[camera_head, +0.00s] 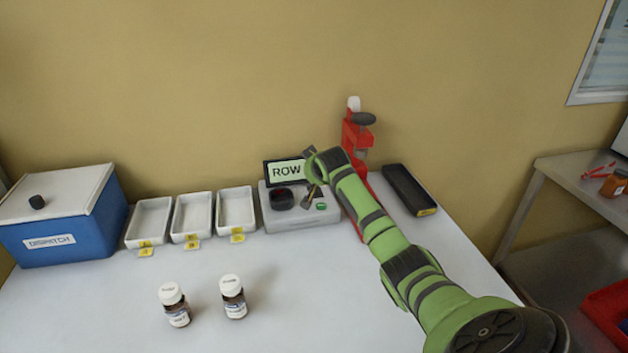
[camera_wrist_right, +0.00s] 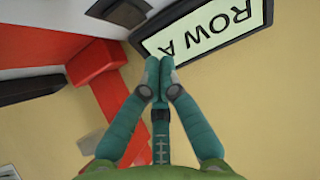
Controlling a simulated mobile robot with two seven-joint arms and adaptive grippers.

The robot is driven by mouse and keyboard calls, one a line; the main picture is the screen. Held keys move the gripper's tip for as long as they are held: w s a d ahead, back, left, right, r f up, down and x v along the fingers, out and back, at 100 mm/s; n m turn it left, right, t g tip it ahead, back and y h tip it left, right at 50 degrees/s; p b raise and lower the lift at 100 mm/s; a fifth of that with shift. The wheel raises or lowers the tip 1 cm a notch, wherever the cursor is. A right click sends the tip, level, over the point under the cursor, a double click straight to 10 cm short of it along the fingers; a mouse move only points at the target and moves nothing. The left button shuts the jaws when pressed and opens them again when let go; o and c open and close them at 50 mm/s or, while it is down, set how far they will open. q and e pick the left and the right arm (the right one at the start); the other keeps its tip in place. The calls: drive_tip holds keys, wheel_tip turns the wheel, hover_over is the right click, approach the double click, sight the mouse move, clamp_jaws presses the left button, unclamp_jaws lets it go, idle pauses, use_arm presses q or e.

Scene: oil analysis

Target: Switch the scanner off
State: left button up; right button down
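The scanner (camera_head: 290,220) is a light grey box at the back of the table. Its lit display (camera_head: 287,171) reads "ROW", the rest covered by my arm; in the right wrist view the display (camera_wrist_right: 208,27) reads "ROW A". A dark round well (camera_head: 282,199) and a small green button (camera_head: 321,206) sit on its top. My right gripper (camera_head: 308,197) is over the scanner, close to the display and left of the button; whether it touches anything is unclear. In the right wrist view its fingertips (camera_wrist_right: 160,72) are together with nothing seen between them. My left gripper is out of view.
A red stand (camera_head: 357,138) rises just right of the scanner, beside a black tray (camera_head: 409,190). White trays (camera_head: 236,210) and a blue dispatch box (camera_head: 68,232) are to the left. Two capped bottles (camera_head: 175,305) (camera_head: 232,297) stand in front. The front middle is clear.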

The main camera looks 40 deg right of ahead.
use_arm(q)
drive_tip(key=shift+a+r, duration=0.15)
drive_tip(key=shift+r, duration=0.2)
use_arm(e)
drive_tip(key=shift+f, duration=1.6)
drive_tip(key=shift+w+f+p, duration=0.1)
drive_tip(key=shift+f+p, duration=0.15)
drive_tip(key=shift+p, duration=0.15)
drive_tip(key=shift+w+d, duration=0.1)
drive_tip(key=shift+d, duration=0.05)
drive_tip(key=shift+w+f, duration=0.15)
drive_tip(key=shift+f, duration=0.05)
drive_tip(key=shift+w+d+b, duration=0.15)
drive_tip(key=shift+w+b, duration=0.05)
drive_tip(key=shift+b, duration=0.15)
drive_tip(key=shift+w+d+r+b, duration=0.1)
drive_tip(key=shift+w+d+b, duration=0.15)
drive_tip(key=shift+w+b, duration=0.2)
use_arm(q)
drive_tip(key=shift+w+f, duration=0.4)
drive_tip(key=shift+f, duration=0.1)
use_arm(e)
drive_tip(key=shift+r, duration=0.1)
